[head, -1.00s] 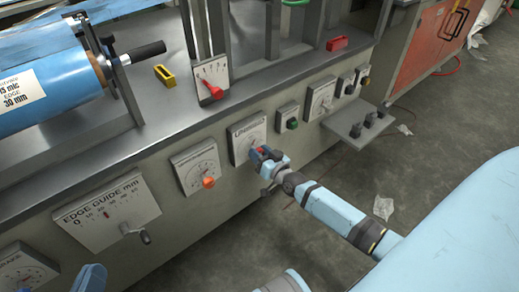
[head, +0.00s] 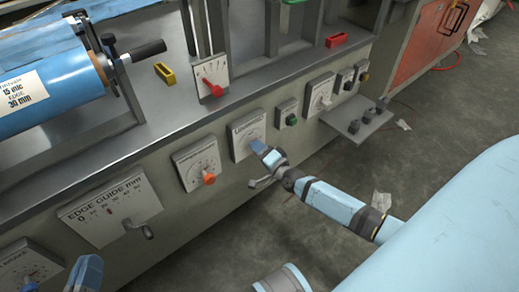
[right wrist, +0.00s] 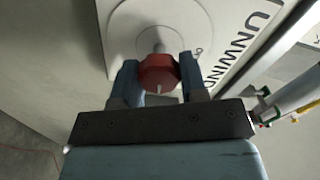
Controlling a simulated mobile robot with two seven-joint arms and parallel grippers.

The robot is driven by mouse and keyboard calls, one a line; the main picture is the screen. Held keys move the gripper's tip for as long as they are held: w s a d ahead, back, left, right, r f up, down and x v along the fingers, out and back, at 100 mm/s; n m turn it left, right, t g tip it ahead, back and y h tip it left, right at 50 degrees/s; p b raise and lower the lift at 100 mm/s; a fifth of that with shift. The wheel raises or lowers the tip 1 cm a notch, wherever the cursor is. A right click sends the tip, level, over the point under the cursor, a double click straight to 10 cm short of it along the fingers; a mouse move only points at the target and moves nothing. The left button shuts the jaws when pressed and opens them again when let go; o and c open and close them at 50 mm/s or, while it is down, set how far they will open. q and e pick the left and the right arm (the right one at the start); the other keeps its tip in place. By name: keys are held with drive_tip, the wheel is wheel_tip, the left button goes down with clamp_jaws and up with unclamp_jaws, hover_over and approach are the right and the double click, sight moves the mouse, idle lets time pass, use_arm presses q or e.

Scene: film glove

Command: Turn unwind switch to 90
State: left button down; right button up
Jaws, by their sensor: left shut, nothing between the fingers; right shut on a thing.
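The unwind switch panel (head: 247,128) is a white plate with a dial on the machine's front. In the right wrist view its red knob (right wrist: 158,72) sits between my right gripper's blue fingers, with a white mark on its lower edge. The word UNWIND runs tilted along the plate (right wrist: 236,62) at the right. My right gripper (head: 262,149) is shut on the knob and hides it in the head view. Most of the scale is also hidden. My left gripper (head: 87,270) is shut and empty at the lower left, away from the switch.
A dial with an orange knob (head: 209,178) is left of the unwind panel. A green button (head: 292,121) and another dial (head: 320,96) are to its right. The floor in front is mostly clear.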

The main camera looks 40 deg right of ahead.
drive_tip(key=shift+m, duration=1)
drive_tip(key=o, duration=0.9)
drive_tip(key=shift+c, duration=0.2)
drive_tip(key=shift+o, duration=0.3)
drive_tip(key=shift+s, duration=0.1)
